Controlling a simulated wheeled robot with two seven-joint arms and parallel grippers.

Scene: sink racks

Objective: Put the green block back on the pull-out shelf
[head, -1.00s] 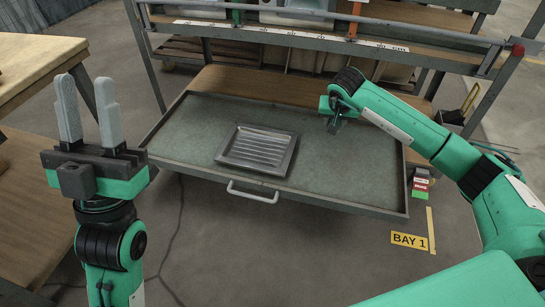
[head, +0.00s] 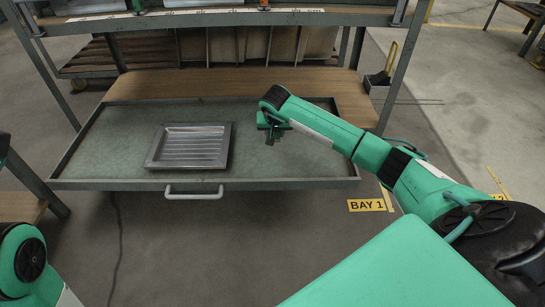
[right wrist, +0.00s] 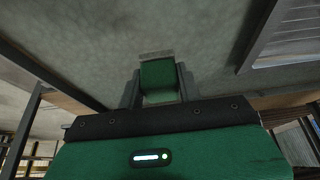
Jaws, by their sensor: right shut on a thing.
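My right gripper (head: 272,132) points down over the right part of the grey-green pull-out shelf (head: 110,135). In the right wrist view the gripper (right wrist: 159,85) is shut on the green block (right wrist: 158,76), with one finger on each side. The shelf surface (right wrist: 190,35) shows beyond the block. I cannot tell whether the block touches the shelf. In the head view the block is too small to tell apart from the gripper. Only part of my left arm shows at the left edge; its fingers are out of view.
A ribbed metal tray (head: 190,148) lies on the shelf left of my right gripper; its edge also shows in the wrist view (right wrist: 285,40). The shelf has a raised rim and a front handle (head: 194,194). A rack beam (head: 215,18) runs above. A dustpan (head: 385,78) stands behind right.

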